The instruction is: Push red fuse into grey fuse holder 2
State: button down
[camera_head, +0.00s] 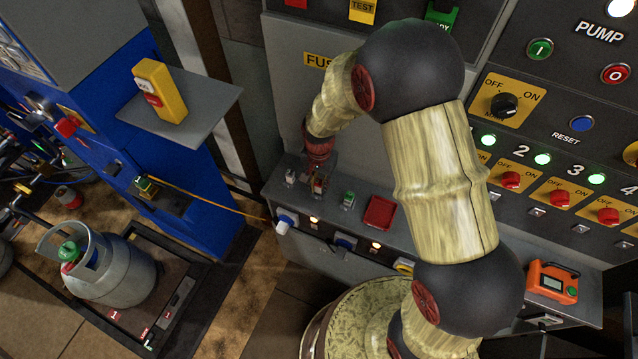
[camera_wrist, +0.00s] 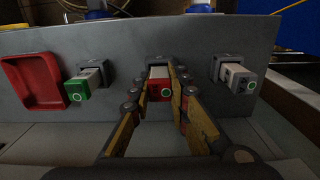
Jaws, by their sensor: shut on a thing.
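The grey fuse holder 2 (camera_wrist: 158,61) is right behind the fuse, in the middle of the row. The fuse lines up with the holder and appears at its mouth; how deep it sits is hidden by the fingers. In the head view my gripper (camera_head: 319,175) points down at the middle holder, and the fuse is mostly covered.
A green fuse (camera_wrist: 77,88) and a white fuse (camera_wrist: 237,81) sit in holders on either side, close to my fingers. A red tray (camera_wrist: 34,82) is beyond the green fuse. Plugs and lamps line the panel front. An orange meter (camera_head: 553,283) lies at the right.

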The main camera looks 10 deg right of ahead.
aim_at(319, 182)
jog(key=shift+f, duration=0.4)
jog(key=c, duration=1.7)
grip_release()
jog(key=shift+c, duration=0.2)
jog(key=shift+o, duration=0.6)
jog(key=shift+r, duration=0.1)
notch_tip(319, 182, up, 12)
jog(key=shift+f, duration=0.1)
